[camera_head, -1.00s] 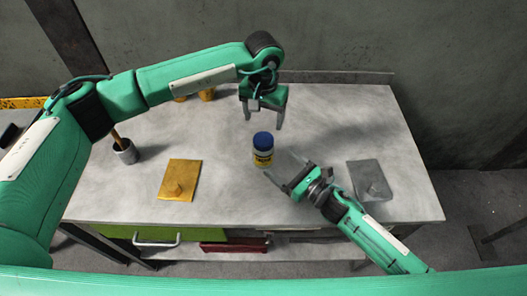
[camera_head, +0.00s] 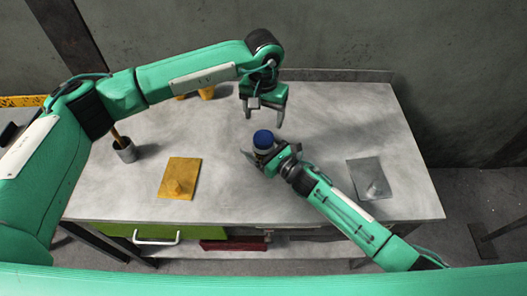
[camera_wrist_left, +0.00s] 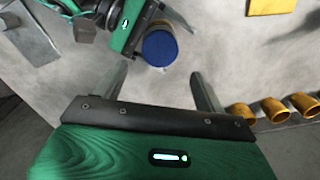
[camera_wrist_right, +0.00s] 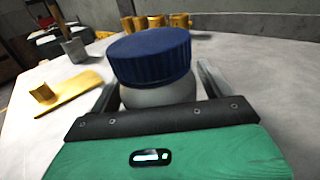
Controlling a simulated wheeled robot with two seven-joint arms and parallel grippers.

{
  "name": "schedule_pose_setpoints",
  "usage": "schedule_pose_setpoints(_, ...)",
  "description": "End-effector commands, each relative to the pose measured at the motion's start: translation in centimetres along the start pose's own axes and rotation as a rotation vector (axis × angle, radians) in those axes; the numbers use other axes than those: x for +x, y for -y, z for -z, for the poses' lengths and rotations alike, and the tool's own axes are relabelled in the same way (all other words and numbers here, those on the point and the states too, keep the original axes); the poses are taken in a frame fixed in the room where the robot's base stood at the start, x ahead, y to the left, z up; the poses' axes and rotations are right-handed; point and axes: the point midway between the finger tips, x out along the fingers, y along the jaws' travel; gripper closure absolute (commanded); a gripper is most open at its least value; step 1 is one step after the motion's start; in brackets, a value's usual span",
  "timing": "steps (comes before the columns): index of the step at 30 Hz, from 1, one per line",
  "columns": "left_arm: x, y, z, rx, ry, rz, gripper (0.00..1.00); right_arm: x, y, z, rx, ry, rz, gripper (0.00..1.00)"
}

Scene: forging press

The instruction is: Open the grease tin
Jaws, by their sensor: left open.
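The grease tin (camera_head: 263,141) stands upright on the table, with a blue lid and a pale body. Its lid fills the middle of the right wrist view (camera_wrist_right: 150,55) and also shows beyond the fingers in the left wrist view (camera_wrist_left: 159,47). My right gripper (camera_head: 267,156) is low at the tin, with its open fingers on either side of the pale body below the lid. Whether a finger touches the body cannot be told. My left gripper (camera_head: 264,114) is open and empty, pointing down, above and behind the tin. The tin's lower body is mostly hidden by the right gripper.
Yellow cylinders (camera_head: 207,94) stand at the back. The tabletop's back right is clear.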

Motion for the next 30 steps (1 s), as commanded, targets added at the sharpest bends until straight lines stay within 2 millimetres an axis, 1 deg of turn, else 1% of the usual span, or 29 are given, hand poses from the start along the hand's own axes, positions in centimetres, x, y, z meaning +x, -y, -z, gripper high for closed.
schedule_pose_setpoints(1,0.0,0.0,0.0,0.0,0.0,0.0,0.28,0.0,0.0,0.0,0.0,0.0,0.0,0.29)
schedule_pose_setpoints(2,0.0,0.0,0.0,0.0,0.0,0.0,0.28,0.0,0.0,0.0,0.0,0.0,0.0,0.35)
schedule_pose_setpoints(6,0.0,0.0,0.0,0.0,0.0,0.0,0.28,0.0,0.0,0.0,0.0,0.0,0.0,0.62)
schedule_pose_setpoints(12,0.1,0.0,0.0,0.0,0.001,0.0,0.28,0.0,0.0,0.0,0.0,0.0,0.0,1.0)
schedule_pose_setpoints(17,0.1,0.0,0.0,-0.001,0.001,-0.001,0.28,-0.1,0.0,0.0,0.0,-0.001,0.0,1.0)
schedule_pose_setpoints(20,0.7,0.0,0.0,-0.001,0.002,-0.001,0.28,-0.1,0.0,0.0,0.0,-0.001,0.0,1.0)
schedule_pose_setpoints(23,2.0,0.0,0.0,-0.001,0.002,-0.001,0.28,-0.1,0.0,0.1,0.0,-0.001,0.0,1.0)
schedule_pose_setpoints(30,5.8,0.0,-0.1,-0.001,0.003,-0.001,0.28,-0.1,0.0,0.1,0.0,-0.001,0.0,1.0)
